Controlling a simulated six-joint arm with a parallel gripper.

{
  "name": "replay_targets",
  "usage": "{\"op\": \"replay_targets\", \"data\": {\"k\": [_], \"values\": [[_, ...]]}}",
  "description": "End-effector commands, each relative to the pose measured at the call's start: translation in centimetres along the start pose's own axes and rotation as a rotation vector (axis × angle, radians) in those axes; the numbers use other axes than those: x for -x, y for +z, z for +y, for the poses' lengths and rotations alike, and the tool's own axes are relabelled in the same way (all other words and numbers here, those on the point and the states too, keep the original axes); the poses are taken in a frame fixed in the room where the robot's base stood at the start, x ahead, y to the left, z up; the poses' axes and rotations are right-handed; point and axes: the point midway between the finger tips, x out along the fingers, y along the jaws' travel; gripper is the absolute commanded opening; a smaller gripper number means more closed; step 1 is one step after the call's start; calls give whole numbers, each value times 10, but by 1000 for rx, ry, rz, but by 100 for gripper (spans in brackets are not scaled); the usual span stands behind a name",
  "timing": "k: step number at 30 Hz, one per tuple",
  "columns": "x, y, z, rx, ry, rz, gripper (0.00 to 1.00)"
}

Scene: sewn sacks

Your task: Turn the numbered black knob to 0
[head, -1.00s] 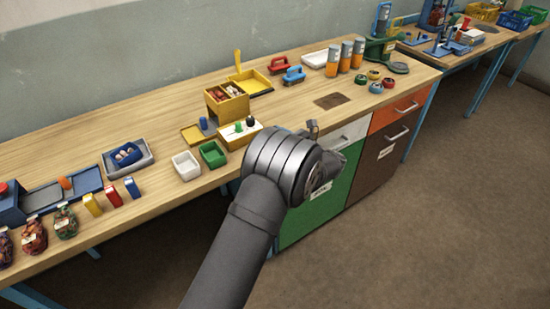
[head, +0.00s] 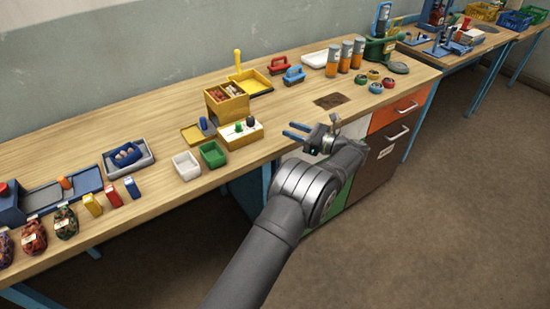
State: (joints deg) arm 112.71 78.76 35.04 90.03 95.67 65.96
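A yellow box with a white top panel (head: 243,134) stands near the table's front edge in the head view. A small black knob (head: 251,121) sits on the panel's right side. A green knob (head: 238,127) sits to its left. Any numbers on the black knob are too small to read. My gripper (head: 288,129) is to the right of the box, with its blue fingers pointing left towards it. The fingers are apart with nothing between them, and a gap separates them from the black knob.
A white bin (head: 186,165) and a green bin (head: 213,154) stand left of the box. A yellow divided box (head: 227,103) is behind it. A dark brown patch (head: 331,101) marks the table to the right. Orange-and-grey cylinders (head: 345,57) stand farther back.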

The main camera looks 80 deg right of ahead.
Motion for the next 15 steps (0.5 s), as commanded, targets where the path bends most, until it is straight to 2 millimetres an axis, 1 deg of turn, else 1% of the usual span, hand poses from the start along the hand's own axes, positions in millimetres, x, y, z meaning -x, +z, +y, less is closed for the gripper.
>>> {"op": "replay_targets", "data": {"k": [6,15], "values": [[-5,-1,-8,0,65,3,36],[-11,-3,-12,-5,146,22,36]]}}
